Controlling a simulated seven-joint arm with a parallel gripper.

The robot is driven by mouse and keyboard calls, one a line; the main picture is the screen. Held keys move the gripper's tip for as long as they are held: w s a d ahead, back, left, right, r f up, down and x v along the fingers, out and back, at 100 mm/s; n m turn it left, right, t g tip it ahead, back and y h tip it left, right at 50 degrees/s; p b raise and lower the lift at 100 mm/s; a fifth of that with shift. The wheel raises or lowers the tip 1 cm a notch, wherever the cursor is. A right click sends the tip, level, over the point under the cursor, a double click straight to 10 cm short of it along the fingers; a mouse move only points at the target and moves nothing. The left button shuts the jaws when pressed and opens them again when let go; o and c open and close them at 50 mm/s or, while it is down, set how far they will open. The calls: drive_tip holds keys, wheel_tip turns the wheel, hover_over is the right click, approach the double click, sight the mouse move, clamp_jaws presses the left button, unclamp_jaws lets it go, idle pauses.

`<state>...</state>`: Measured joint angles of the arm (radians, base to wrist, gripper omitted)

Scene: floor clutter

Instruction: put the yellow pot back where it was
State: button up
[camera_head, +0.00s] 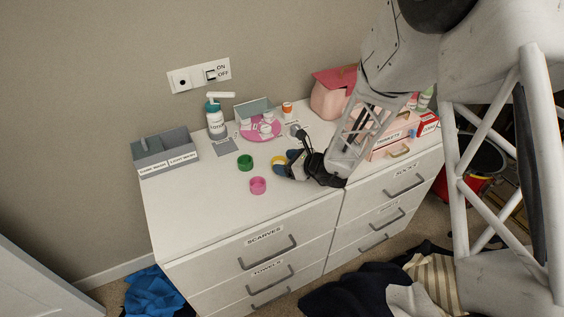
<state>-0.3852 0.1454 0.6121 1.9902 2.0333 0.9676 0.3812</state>
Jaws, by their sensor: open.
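The yellow pot (278,160) is a small round pot on the white dresser top (210,215). It is partly hidden by my gripper (288,167), which comes in from the right. My gripper is open, with its dark fingers low over the dresser top, right beside the pot. I cannot tell whether a finger touches it. A green pot (245,162) is to its left and a pink pot (258,185) to its lower left. Some blue shows by the fingertips, too small to tell what it is.
A grey divided box (165,153), a pump bottle (216,121) and a pink round tray (247,134) with small items stand at the back. A pink bag (328,100) and a pink box (380,148) are on the right. The dresser's front left is clear. Clothes (360,292) lie on the floor.

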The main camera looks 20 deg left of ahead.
drive_tip(key=v, duration=1)
idle(0.8)
drive_tip(key=shift+s+d+r, duration=0.15)
drive_tip(key=shift+s+r, duration=0.05)
drive_tip(key=shift+r, duration=0.15)
drive_tip(key=s+d+r+n+g+h, duration=0.1)
drive_tip(key=s+d+r+n+g, duration=0.1)
drive_tip(key=s+d+r+n, duration=0.4)
drive_tip(key=s+d+r+n+g+h, duration=0.1)
drive_tip(key=s+d+r+n+h, duration=0.1)
drive_tip(key=s+r+n, duration=0.35)
drive_tip(key=s+d+r+n+h, duration=0.3)
drive_tip(key=s+d+r, duration=0.1)
drive_tip(key=d, duration=0.3)
drive_tip(key=s+d+r+n+t+h, duration=0.1)
drive_tip(key=s+d+r+n+h, duration=0.2)
drive_tip(key=s+d+r, duration=0.2)
drive_tip(key=s+d+r+n+t+h, duration=0.1)
drive_tip(key=s+d+r+n+h, duration=0.2)
drive_tip(key=s+d, duration=0.4)
drive_tip(key=d+r+h, duration=0.1)
drive_tip(key=d, duration=0.1)
drive_tip(key=shift+d+r, duration=0.2)
drive_tip(key=shift+d, duration=0.1)
drive_tip(key=shift+s, duration=0.15)
